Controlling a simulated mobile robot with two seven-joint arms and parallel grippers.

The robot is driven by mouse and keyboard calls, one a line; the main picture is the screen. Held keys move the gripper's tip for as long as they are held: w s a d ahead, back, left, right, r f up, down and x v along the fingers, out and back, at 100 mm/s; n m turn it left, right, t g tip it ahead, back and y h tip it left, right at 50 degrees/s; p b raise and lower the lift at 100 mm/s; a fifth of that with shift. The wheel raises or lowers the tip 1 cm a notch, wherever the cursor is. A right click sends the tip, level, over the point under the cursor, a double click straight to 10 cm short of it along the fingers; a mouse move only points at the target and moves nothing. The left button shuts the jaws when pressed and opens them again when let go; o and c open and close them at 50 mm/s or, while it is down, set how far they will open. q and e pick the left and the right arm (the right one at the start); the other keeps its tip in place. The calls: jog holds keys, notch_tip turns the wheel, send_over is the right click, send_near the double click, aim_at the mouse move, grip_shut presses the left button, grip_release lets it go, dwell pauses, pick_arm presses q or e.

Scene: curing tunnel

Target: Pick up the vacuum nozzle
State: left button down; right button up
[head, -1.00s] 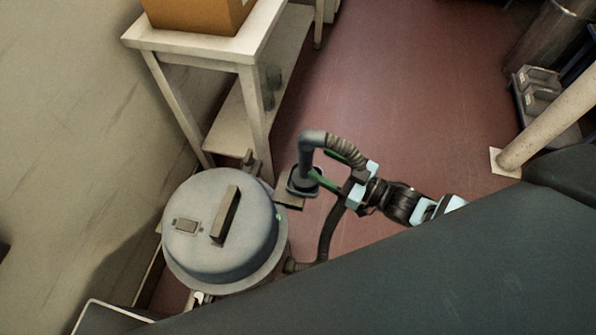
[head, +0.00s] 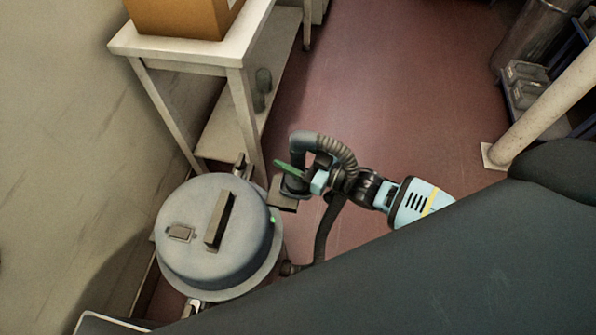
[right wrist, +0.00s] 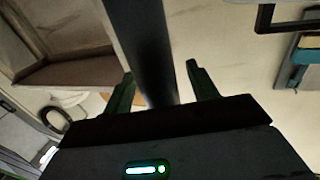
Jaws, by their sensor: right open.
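The vacuum nozzle (head: 303,143) is a dark bent tube with a ribbed hose. It stands upright at a small holder plate (head: 283,194) beside the grey round vacuum canister (head: 190,225). My right gripper (head: 291,170) is at the nozzle's upright part, its green fingers open. In the right wrist view the dark tube (right wrist: 146,45) passes between the two open fingers (right wrist: 160,72), with a gap visible by the right finger. In the head view the nozzle and gripper partly hide each other. My left gripper is not in view.
A white table (head: 185,50) with a cardboard box (head: 180,18) stands behind the canister, along the wall. A pale post (head: 540,115) and a shelf with grey bins (head: 528,88) are at the right. The red floor (head: 400,80) between is clear.

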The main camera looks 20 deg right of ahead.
jog(key=shift+w+a, duration=0.2)
jog(key=shift+c, duration=0.2)
jog(key=c, duration=1.2)
grip_shut()
